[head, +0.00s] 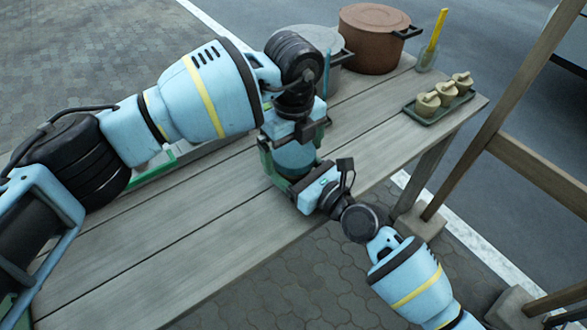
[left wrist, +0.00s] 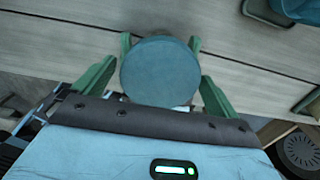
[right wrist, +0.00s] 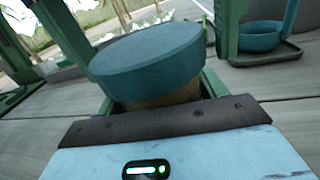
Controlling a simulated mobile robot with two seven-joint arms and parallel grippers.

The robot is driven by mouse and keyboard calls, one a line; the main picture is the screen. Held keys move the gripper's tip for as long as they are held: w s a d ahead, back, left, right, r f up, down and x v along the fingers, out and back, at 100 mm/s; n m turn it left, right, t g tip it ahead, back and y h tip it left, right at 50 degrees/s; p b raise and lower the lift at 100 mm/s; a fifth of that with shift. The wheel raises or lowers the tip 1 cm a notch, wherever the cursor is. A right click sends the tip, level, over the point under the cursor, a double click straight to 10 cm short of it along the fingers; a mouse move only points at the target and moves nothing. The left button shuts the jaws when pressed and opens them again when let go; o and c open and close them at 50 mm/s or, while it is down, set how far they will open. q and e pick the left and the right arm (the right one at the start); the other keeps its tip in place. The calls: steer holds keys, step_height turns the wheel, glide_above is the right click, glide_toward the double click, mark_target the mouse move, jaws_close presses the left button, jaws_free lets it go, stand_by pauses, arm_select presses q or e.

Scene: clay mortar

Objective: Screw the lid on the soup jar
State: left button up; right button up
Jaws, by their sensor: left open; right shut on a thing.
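The jar is mostly hidden behind the grippers in the head view. In the right wrist view its beige-brown body (right wrist: 165,98) shows just under the round teal lid (right wrist: 150,58). The lid rests on top of the jar; I cannot tell how far it is turned. My right gripper (head: 300,187) is shut on the jar, its green fingers at the jar's sides. My left gripper (head: 291,160) reaches down from above and is open. In the left wrist view its green fingers stand on either side of the lid (left wrist: 160,72), with small gaps.
On the wooden table (head: 215,215), a grey pot (head: 322,40) and a brown pot (head: 372,45) stand at the back. A glass with a yellow-handled tool (head: 435,35) and a green tray of small beige pots (head: 411,112) stand at the right. The near table boards are clear.

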arm_select(q)
steer(key=c, duration=1)
steer(key=m, duration=0.6)
steer(key=shift+m, duration=0.4)
steer(key=o, duration=1.1)
steer(key=shift+c, duration=0.2)
steer(key=shift+r, duration=2.25)
steer(key=shift+c, duration=0.3)
